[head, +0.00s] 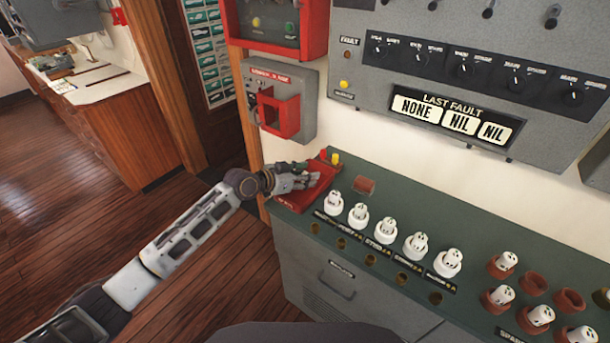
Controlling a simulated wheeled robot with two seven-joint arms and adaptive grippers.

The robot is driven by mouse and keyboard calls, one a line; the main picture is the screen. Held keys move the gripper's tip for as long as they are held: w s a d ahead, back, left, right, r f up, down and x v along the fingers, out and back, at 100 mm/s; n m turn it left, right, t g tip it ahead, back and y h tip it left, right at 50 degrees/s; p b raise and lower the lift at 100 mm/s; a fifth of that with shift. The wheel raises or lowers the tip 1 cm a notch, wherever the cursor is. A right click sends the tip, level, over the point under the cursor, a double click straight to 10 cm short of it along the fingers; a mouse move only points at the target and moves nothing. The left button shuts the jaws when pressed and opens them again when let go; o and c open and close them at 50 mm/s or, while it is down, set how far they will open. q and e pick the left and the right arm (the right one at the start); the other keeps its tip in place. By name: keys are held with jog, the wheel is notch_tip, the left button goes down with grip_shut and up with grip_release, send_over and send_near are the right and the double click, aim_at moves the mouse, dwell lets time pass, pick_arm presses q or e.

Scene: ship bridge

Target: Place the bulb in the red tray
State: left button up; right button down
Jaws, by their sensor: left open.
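The red tray (298,201) lies at the left end of the green-topped cabinet. My left gripper (312,178) is open over the tray and hides part of it. A small yellow piece (335,158) and a small red piece (323,155) stand at the tray's far end, beyond the fingers. I cannot tell whether either is the bulb; no other bulb can be made out by the gripper, and the fingers could cover one. My right gripper is not in view.
A row of white fuses (359,215) runs along the cabinet top (400,200), right of the tray. A brown empty socket (365,185) sits behind them, and more sockets (569,300) stand at the right. A red-fronted wall box (279,112) hangs close above the tray.

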pick_arm(q)
jog(key=shift+s+a+r, duration=0.2)
jog(key=shift+a, duration=0.05)
jog(key=shift+v, duration=1.7)
jog(key=shift+b+v, duration=0.35)
jog(key=shift+v, duration=2)
jog(key=v, duration=0.3)
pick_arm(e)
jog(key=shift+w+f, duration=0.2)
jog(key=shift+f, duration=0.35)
pick_arm(q)
jog(key=shift+s, duration=0.1)
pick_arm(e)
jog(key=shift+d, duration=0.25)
